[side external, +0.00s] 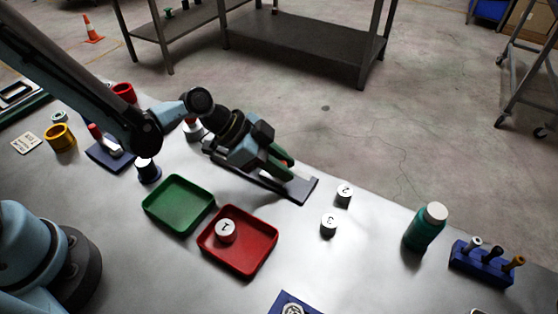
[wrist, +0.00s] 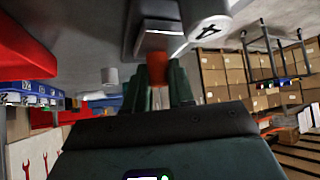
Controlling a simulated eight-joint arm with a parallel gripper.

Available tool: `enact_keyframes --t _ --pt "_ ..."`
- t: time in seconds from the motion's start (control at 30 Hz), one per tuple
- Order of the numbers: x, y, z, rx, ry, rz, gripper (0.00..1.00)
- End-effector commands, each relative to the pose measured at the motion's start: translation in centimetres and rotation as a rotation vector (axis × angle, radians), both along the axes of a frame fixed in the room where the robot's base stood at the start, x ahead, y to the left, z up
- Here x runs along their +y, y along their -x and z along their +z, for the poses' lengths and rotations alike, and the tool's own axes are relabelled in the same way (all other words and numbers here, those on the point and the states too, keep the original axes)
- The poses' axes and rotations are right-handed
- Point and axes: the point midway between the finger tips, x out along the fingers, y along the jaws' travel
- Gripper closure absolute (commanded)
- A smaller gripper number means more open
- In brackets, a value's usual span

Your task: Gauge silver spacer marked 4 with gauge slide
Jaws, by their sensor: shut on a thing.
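The silver spacer marked 4 (wrist: 207,28) shows in the wrist view, beside the grey gauge slide (wrist: 158,14). I cannot tell if they touch. In the side view the arm hides this spacer, or I cannot pick it out. The gauge's long dark base (side external: 303,190) lies flat on the table under my gripper (side external: 284,163). In the wrist view my gripper's green fingers (wrist: 158,88) are shut on an orange-red piece (wrist: 157,68), which looks like the gauge slide's grip.
Spacers marked 2 (side external: 344,194) and 3 (side external: 329,225) stand right of the gauge. Spacer 1 (side external: 225,231) sits in the red tray (side external: 257,262). The green tray (side external: 178,204) is empty. A teal bottle (side external: 424,230) and a blue peg block (side external: 480,264) stand at right.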

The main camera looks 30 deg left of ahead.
Motion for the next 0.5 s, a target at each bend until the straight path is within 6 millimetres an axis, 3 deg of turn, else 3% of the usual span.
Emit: enact_keyframes --t 0.23,0.5 --pt "3.3 -0.1 0.0 0.0 -0.002 0.008 0.92" --pt "3.8 -0.1 0.0 -0.003 -0.005 0.005 0.91"
